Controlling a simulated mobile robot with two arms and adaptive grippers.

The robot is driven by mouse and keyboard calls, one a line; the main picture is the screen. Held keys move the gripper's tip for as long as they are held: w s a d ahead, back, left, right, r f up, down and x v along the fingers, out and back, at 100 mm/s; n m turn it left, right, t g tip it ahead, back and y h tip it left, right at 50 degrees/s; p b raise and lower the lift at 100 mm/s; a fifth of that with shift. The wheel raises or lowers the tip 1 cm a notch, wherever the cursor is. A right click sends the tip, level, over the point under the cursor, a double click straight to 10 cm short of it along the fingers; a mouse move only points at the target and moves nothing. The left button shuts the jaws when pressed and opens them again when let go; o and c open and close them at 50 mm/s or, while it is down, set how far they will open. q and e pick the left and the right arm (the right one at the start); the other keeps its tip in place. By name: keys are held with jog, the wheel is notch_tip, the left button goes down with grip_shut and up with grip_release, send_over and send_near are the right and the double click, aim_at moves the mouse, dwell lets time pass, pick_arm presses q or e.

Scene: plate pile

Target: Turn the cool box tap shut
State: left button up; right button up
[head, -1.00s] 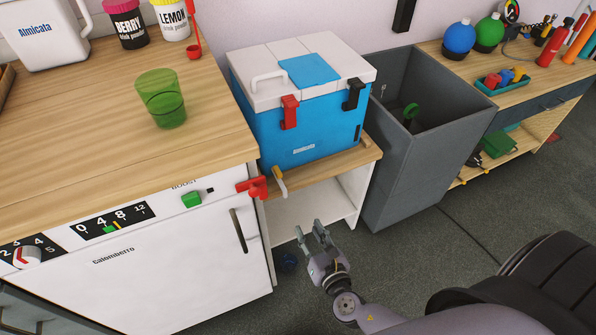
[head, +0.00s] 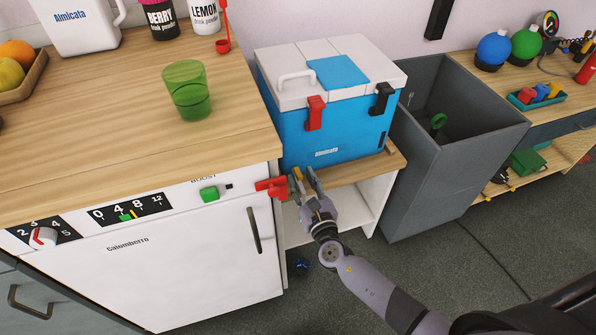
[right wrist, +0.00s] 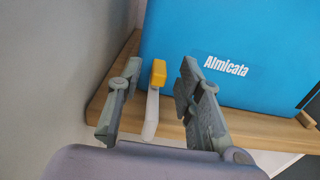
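The blue cool box (head: 335,135) with a white lid stands on a wooden-topped shelf. Its tap (head: 297,174) is low on the front left, and my right gripper partly hides it in the head view. In the right wrist view the tap (right wrist: 151,110) has a yellow end and a pale lever. My right gripper (head: 304,180) is open, with one finger on each side of the tap. Gaps show between the fingers and the tap in the wrist view. My left gripper is not in view.
A red part (head: 272,187) sticks out by the white appliance (head: 190,265), just left of the tap. A grey bin (head: 455,160) stands right of the shelf. A green cup (head: 187,92) is on the counter. Floor is free in front of the bin.

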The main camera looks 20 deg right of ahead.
aim_at(300, 177)
jog(key=shift+w, duration=1.8)
jog(key=shift+c, duration=0.5)
grip_shut()
jog(key=shift+a, duration=0.1)
